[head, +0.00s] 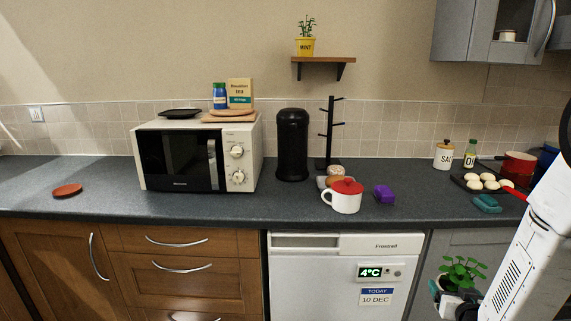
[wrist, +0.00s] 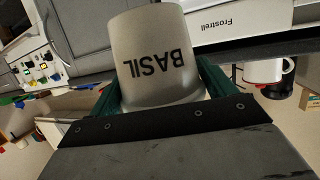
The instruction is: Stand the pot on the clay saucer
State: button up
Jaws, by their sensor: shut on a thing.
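The pot (wrist: 150,50) is pale and lettered BASIL, upside down in the wrist view. My gripper (wrist: 160,88) is shut on it, with a green finger on each side. In the head view my gripper (head: 458,304) is low at the right, in front of the grey cupboard and below the counter top. The leafy green plant (head: 462,270) stands up out of the pot there, and the pot is mostly hidden. The clay saucer (head: 67,190) is a flat reddish disc on the counter at the far left, bare and far from my gripper.
The counter (head: 230,208) is clear around the saucer. A microwave (head: 180,155) stands right of it, then a black canister (head: 292,145), a mug tree, a red-lidded white mug (head: 344,196) and a purple block (head: 384,195). A tray of pale round items and a red pan sit at the right.

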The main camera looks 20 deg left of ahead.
aim_at(67, 191)
jog(key=z, duration=2.15)
jog(key=k, duration=2.25)
jog(key=u, duration=2.6)
jog(key=i, duration=0.5)
